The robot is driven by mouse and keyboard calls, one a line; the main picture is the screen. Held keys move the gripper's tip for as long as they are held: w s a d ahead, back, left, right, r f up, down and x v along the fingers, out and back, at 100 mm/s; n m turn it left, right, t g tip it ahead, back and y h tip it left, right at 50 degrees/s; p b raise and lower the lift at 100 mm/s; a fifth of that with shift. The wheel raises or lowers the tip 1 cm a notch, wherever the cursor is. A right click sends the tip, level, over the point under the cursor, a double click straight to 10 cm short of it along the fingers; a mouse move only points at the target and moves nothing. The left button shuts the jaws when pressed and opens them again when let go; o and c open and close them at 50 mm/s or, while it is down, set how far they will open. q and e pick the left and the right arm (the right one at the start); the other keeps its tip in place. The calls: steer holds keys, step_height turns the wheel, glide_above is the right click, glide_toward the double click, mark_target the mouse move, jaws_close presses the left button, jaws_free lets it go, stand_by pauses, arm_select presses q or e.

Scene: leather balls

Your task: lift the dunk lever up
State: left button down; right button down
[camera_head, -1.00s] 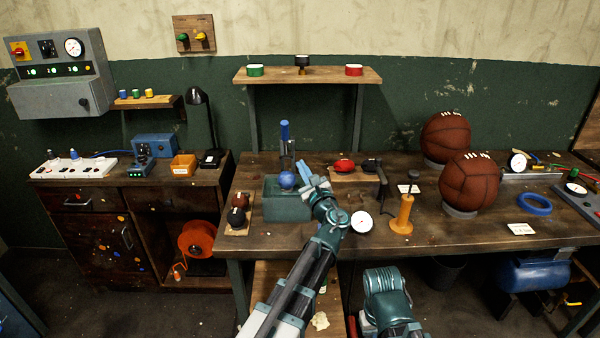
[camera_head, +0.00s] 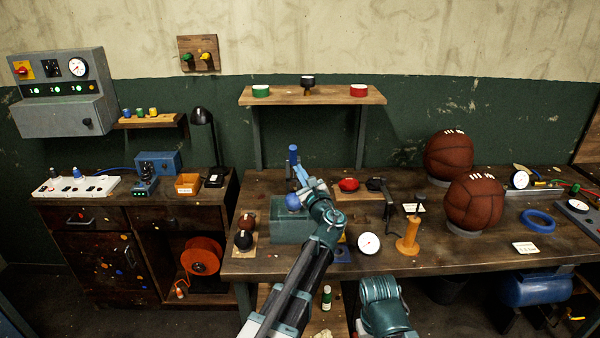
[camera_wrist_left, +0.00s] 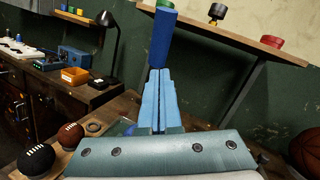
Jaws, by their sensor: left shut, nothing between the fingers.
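The dunk lever (camera_head: 293,153) has a blue handle that stands nearly upright at the back of a teal tank (camera_head: 290,228). A blue ball (camera_head: 293,202) sits at the tank's top, partly covered by my arm. My left gripper (camera_head: 300,174) is shut and empty, its light blue fingers close to the lever below its handle. In the left wrist view, the blue handle (camera_wrist_left: 161,38) rises just above and beyond the shut fingertips (camera_wrist_left: 159,75). The lever's lower part is hidden behind the fingers, so I cannot tell whether they touch it. My right gripper is out of view.
Two dark balls, the nearer one black (camera_head: 243,239), sit left of the tank. A white gauge (camera_head: 368,244) and an orange post (camera_head: 408,237) stand to its right. A shelf (camera_head: 312,97) hangs above the bench. Two brown leather balls (camera_head: 473,202) rest farther right.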

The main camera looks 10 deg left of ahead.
arm_select(q)
steer(key=w+a+r+m+g+h+p, duration=0.1)
steer(key=w+a+r+g+p, duration=0.1)
steer(key=w+r+p, duration=0.6)
steer(key=w+a+r+g+h+p, duration=0.1)
steer(key=w+r+p, duration=0.7)
steer(key=p, duration=0.9)
steer(key=shift+w+a+r+m+g+h+p, duration=0.45)
steer(key=shift+a+g, duration=0.25)
steer(key=shift+a, duration=0.2)
steer(key=shift+w, duration=0.1)
steer(key=shift+f, duration=0.1)
